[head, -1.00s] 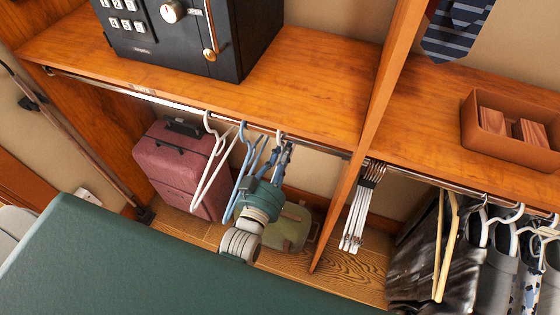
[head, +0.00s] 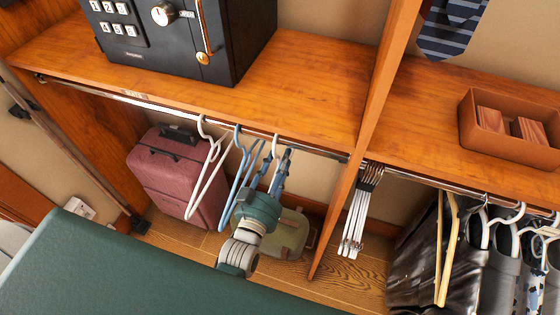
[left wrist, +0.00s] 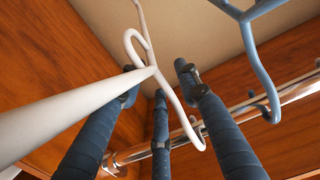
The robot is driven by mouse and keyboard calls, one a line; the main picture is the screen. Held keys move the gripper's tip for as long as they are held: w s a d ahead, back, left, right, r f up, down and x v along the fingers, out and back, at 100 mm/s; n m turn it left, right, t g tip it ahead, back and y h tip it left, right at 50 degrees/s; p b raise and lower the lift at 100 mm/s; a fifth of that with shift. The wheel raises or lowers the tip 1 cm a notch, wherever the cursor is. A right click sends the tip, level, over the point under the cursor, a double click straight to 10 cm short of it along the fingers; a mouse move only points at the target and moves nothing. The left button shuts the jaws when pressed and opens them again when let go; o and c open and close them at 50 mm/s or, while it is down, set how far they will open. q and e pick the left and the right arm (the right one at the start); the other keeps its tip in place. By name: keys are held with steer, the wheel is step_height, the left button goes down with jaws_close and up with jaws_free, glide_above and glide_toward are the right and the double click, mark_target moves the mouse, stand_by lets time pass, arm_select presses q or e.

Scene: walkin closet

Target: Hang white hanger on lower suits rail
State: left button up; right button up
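A white hanger (head: 275,150) has its hook at the lower left rail (head: 190,109), beside my left gripper. In the left wrist view the white hanger (left wrist: 60,107) passes close to the left finger; its curved hook tip is near the rail (left wrist: 245,107). I cannot tell whether the hook bears on the rail. My left gripper (head: 285,162) has its dark fingers spread apart around the hanger's neck and hook; it also shows in the left wrist view (left wrist: 158,85). The hanger's lower part is hidden by my arm. My right gripper is not in view.
Another white hanger (head: 207,172) and blue hangers (head: 240,165) hang just left. A blue hook (left wrist: 268,105) sits on the rail in the wrist view. A wooden divider (head: 365,135) stands right. A red suitcase (head: 178,175) and a green case (head: 292,232) stand below.

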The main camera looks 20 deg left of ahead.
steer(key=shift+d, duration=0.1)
arm_select(q)
steer(key=shift+s, duration=0.1)
steer(key=s, duration=1.1)
steer(key=shift+s+a, duration=0.15)
steer(key=shift+s, duration=0.25)
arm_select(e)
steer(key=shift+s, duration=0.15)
